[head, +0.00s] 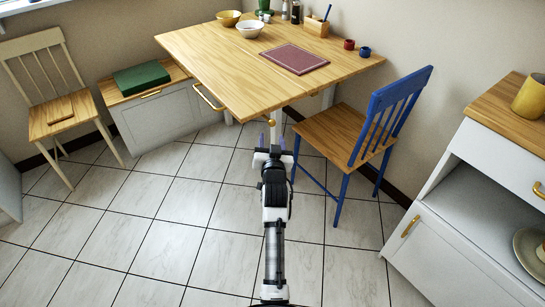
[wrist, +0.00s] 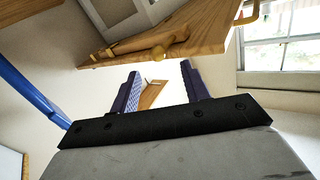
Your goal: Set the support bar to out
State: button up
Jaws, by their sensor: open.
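The drop-leaf table (head: 235,75) stands in the middle of the head view. Under its near edge a small brass knob (head: 271,122) shows, just above my gripper (head: 272,140). The bar seems to be the support bar. My gripper is open, with its two blue-purple fingers apart and nothing between them. The knob looks apart from the fingers. How far the bar sticks out cannot be told.
A blue chair (head: 358,137) stands right of my arm, close to the table. The table edge has a brass handle (head: 208,97). Bowls, a red board (head: 294,58) and cups are on top. A bench (head: 157,115) and cream chair (head: 62,113) are left; tiled floor (head: 165,215) is clear.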

jog(key=s, duration=0.7)
jog(key=shift+s+d+b, duration=0.15)
jog(key=shift+s+b, duration=0.05)
jog(key=shift+b, duration=0.1)
